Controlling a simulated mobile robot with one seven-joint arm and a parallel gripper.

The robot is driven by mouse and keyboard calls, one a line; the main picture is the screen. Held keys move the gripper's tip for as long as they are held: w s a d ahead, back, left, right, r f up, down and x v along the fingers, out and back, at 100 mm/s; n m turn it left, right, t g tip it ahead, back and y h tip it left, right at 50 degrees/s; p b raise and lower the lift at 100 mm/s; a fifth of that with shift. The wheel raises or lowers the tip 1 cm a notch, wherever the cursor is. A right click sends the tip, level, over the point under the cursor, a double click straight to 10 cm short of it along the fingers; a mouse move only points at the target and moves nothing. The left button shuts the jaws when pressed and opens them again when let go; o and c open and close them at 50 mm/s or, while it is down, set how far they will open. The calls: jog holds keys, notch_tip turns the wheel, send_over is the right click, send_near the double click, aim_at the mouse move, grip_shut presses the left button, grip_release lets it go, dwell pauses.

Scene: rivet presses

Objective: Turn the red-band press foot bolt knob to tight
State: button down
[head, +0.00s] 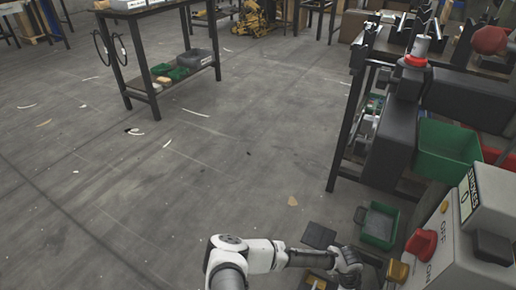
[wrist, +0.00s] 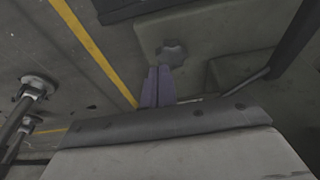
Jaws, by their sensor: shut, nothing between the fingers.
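In the wrist view, a grey lobed knob (wrist: 171,52) sits on a dull grey-green panel (wrist: 210,30). My gripper (wrist: 158,72) shows there as two purple-grey fingers, shut together and empty. Their tips appear just below the knob in the picture; I cannot tell whether they touch it. In the head view, my gripper end (head: 348,262) is low, left of a grey control box (head: 458,235). A press with a red band (head: 414,62) stands at upper right. The foot bolt knob cannot be made out in the head view.
The control box has a red knob (head: 421,244). Green bins (head: 447,152) and (head: 378,224) stand near it. A dark table (head: 152,8) is at upper left. The floor between is mostly open. The wrist view shows metal feet (wrist: 40,86) and a yellow floor line (wrist: 88,42).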

jog(key=shift+w+a+f+b+x, duration=0.15)
jog(key=shift+a+b+x, duration=0.1)
jog(key=shift+b+x, duration=0.85)
jog(key=shift+w+a+b+x, duration=0.15)
jog(key=shift+a+b+x, duration=0.1)
jog(key=shift+b+x, duration=0.8)
jog(key=shift+w+a+f+b+x, duration=0.1)
jog(key=shift+a+b+x, duration=0.1)
jog(key=shift+b+x, duration=0.9)
jog(key=shift+d+f, duration=0.1)
jog(key=shift+d, duration=0.2)
jog(key=shift+w+d, duration=0.1)
jog(key=shift+w, duration=0.1)
jog(key=shift+w+d, duration=0.35)
jog(key=shift+w, duration=0.35)
jog(key=shift+w+d, duration=0.15)
jog(key=shift+w+d+b, duration=0.15)
jog(key=shift+d+b, duration=0.1)
jog(key=shift+b, duration=0.45)
